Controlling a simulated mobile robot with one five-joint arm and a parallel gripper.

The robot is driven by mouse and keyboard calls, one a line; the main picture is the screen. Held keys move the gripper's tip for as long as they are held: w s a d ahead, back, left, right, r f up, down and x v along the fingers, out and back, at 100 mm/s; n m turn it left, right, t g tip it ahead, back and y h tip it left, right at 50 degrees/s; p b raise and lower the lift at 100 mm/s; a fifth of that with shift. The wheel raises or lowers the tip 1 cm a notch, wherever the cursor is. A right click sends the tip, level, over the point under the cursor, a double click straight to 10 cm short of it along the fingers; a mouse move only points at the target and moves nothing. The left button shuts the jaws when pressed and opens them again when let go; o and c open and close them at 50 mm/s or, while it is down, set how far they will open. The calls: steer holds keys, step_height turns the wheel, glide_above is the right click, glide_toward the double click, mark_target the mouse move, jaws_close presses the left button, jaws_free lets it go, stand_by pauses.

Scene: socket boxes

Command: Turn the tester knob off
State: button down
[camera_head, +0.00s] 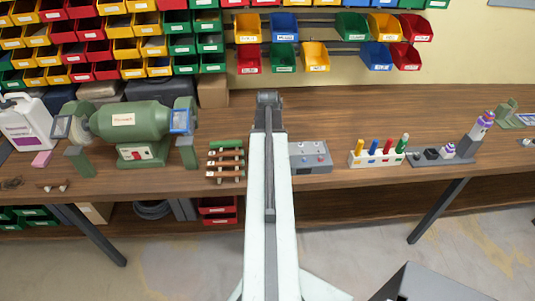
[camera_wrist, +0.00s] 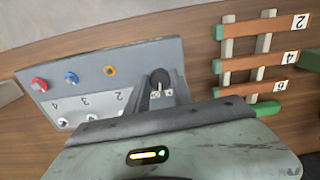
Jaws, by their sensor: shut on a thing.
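The tester is a grey box (camera_head: 311,157) on the bench, just right of my arm in the head view. In the wrist view its sloped grey panel (camera_wrist: 120,62) carries a red knob (camera_wrist: 39,84), a blue knob (camera_wrist: 71,77), an orange ring (camera_wrist: 109,70) and a dark knob (camera_wrist: 160,76). Numbers 2, 3 and 4 show on it. My gripper (camera_wrist: 158,92) is at the panel's end, its jaws shut on the dark knob. The fingers partly cover the knob, and I cannot read its setting. In the head view my arm hides the gripper.
A rack of numbered wooden bars (camera_head: 226,162) stands close left of the tester. A green grinder (camera_head: 136,125) is further left. A white holder with coloured pegs (camera_head: 377,157) stands to the right. Coloured bins hang behind. Bare bench lies behind the tester.

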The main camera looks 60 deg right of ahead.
steer(key=n, duration=0.4)
steer(key=shift+s+n, duration=0.1)
steer(key=shift+n, duration=2)
steer(key=c, duration=1.1)
jaws_free()
steer(key=shift+r, duration=0.1)
step_height(320, 180, up, 8)
steer(key=p, duration=0.8)
steer(key=shift+f, duration=0.2)
